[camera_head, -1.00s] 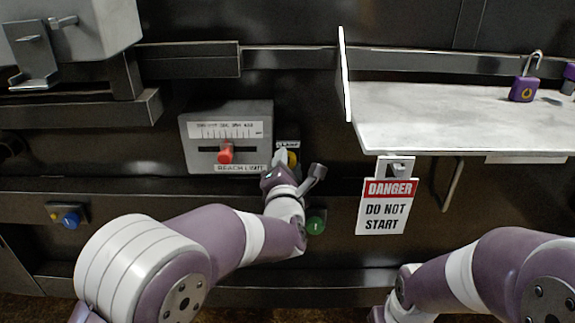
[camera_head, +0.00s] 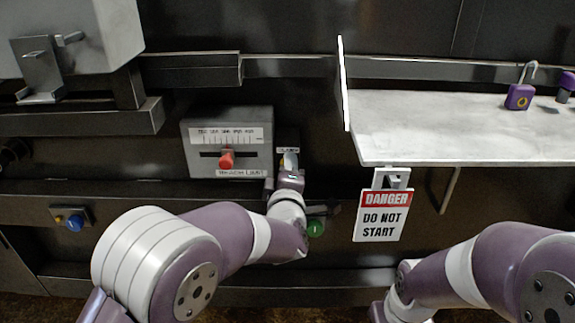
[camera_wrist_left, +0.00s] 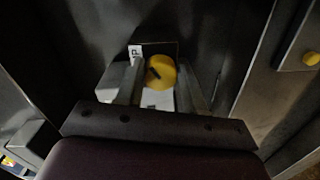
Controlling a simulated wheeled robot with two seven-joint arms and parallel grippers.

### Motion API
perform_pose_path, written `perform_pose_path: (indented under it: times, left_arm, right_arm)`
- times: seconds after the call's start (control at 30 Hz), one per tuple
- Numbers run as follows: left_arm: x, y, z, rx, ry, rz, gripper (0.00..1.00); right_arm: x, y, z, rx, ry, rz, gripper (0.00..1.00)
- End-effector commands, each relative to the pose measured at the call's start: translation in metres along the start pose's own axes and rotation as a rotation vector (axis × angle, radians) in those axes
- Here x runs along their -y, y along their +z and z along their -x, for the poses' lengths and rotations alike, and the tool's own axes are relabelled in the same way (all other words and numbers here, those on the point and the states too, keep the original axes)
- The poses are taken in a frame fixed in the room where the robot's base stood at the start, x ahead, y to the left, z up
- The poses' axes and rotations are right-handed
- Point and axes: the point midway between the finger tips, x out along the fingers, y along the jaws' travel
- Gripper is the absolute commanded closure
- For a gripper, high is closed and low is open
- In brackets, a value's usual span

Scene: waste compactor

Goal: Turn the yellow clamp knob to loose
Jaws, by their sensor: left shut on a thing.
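The yellow clamp knob (camera_wrist_left: 161,72) shows in the left wrist view as a round yellow disc with a dark slanted mark on its face. It lies between the two fingers of my left gripper (camera_wrist_left: 160,85), which is shut on it. In the head view my left gripper (camera_head: 289,162) is at the small clamp plate (camera_head: 288,149), just right of the grey slider box, and hides most of the knob. My right gripper is outside the frames; only part of my right arm shows at the lower right.
The grey box (camera_head: 254,150) with a red slider knob (camera_head: 226,159) is close on the left. A green button (camera_head: 316,228) is below my left wrist. A danger tag (camera_head: 382,216) hangs under the grey shelf (camera_head: 430,125), which holds a purple padlock (camera_head: 518,97).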

Motion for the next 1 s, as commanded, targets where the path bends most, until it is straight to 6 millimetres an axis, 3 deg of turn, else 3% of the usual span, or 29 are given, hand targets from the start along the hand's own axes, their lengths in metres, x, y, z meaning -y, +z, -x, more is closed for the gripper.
perform_pose_path:
  times: [0.5,1.0]
  left_arm:
    - [-0.001,0.001,0.001,-0.007,-0.015,-0.418,0.93]
    - [0.001,0.001,0.001,-0.012,-0.018,-0.566,0.93]
  right_arm:
    - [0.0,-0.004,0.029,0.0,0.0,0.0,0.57]
    - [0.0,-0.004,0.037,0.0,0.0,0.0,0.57]
